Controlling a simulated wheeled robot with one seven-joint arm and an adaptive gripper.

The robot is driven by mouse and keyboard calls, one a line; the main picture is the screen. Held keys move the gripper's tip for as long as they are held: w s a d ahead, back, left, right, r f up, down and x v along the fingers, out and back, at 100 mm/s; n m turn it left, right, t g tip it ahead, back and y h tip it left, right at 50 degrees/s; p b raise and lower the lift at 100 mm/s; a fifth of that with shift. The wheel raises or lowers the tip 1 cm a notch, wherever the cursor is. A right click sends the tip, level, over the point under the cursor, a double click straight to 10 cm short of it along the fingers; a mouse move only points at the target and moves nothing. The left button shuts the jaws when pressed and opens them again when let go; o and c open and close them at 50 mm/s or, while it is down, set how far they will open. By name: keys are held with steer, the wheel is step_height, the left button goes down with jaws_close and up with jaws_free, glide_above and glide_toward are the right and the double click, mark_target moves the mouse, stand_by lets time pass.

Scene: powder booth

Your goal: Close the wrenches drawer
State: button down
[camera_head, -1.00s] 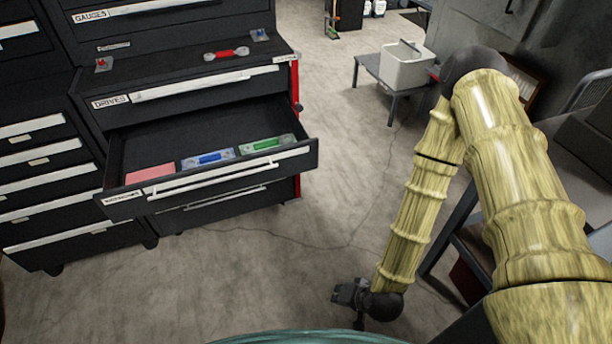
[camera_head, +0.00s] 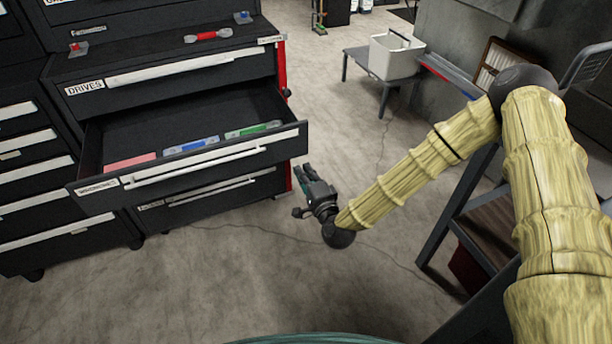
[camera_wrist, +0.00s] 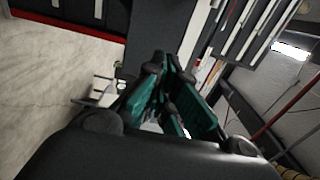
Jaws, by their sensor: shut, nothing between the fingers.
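The open drawer (camera_head: 215,161) juts out of the black tool cabinet in the head view, below the drawer marked DRIVES. Its small label (camera_head: 98,186) is too blurred to read surely. It has a long pale handle and holds a pink piece (camera_head: 131,161), a blue-marked piece (camera_head: 191,147) and a green-marked piece (camera_head: 252,130). My gripper (camera_head: 303,172) is just right of the drawer's front right corner, apart from it in the picture. Its teal fingers also show in the wrist view (camera_wrist: 178,95). They are shut and empty. The drawer is not clearly recognisable in the wrist view.
The DRIVES drawer (camera_head: 170,95) above and the drawer below (camera_head: 215,200) are shut. A red wrench-like tool (camera_head: 208,36) lies on the cabinet ledge. A white bin (camera_head: 394,57) stands on a low grey table behind. The floor (camera_head: 230,275) before the cabinet is clear.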

mark_target(289, 146)
steer(key=p+x, duration=0.1)
steer(key=x, duration=0.8)
steer(key=shift+w+a+f, duration=0.1)
steer(key=shift+w, duration=0.25)
